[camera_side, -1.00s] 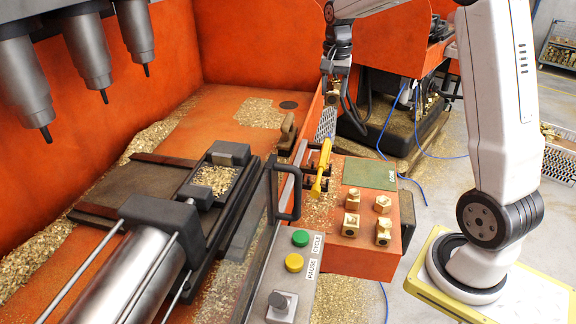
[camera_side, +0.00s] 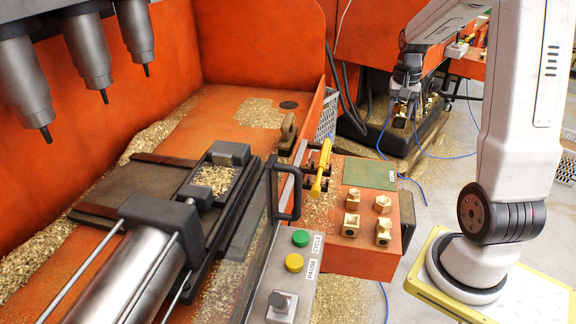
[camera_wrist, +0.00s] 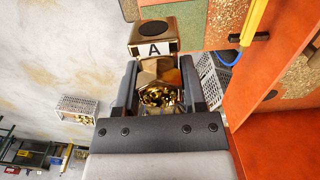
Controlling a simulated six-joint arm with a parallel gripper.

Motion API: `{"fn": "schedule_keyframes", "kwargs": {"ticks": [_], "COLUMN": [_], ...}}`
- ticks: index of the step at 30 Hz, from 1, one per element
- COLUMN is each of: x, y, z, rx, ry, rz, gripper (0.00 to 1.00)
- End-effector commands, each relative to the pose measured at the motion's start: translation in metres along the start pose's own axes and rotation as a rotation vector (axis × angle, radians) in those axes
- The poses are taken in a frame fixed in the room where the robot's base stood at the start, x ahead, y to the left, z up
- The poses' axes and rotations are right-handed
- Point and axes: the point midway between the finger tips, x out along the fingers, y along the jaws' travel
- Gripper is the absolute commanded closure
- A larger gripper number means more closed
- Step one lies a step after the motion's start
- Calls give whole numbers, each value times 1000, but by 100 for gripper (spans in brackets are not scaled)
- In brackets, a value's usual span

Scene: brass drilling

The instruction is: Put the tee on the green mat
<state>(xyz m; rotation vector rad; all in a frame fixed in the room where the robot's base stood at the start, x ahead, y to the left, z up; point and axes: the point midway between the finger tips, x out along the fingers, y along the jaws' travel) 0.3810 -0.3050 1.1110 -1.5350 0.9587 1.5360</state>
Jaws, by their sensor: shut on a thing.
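My gripper (camera_side: 402,108) is shut on a brass tee (camera_side: 399,122), held in the air beyond the orange bench, up and right of the green mat (camera_side: 370,174). In the wrist view the tee (camera_wrist: 158,72) sits between the two dark fingers of my gripper (camera_wrist: 158,88). Its near end is a hexagonal opening with shiny brass inside. A squarer part beyond, with a dark round hole and a white "A" label, appears to belong to it. The green mat lies flat on the bench and looks empty in the side view.
Several brass fittings (camera_side: 382,204) stand in front of the mat. A guard handle (camera_side: 289,205) and button panel (camera_side: 293,270) are nearer. Blue hose runs over the floor.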

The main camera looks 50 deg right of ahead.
Motion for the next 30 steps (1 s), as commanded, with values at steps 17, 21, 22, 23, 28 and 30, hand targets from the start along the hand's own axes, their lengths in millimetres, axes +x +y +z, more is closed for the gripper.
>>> {"fn": "schedule_keyframes", "kwargs": {"ticks": [17, 21, 22, 23, 28, 30], "x": [126, 136, 137, 138, 139, 140], "y": [0, -1, -1, -1, -1, -1], "z": [0, 0, -1, -1, -1, -2], "rx": [1, 1, 1, 1, 1, 1], "ry": [-1, 1, 2, 2, 4, 3], "rz": [0, 0, 0, -1, -1, -1], "gripper": [100, 100, 100, 100, 100, 100]}}
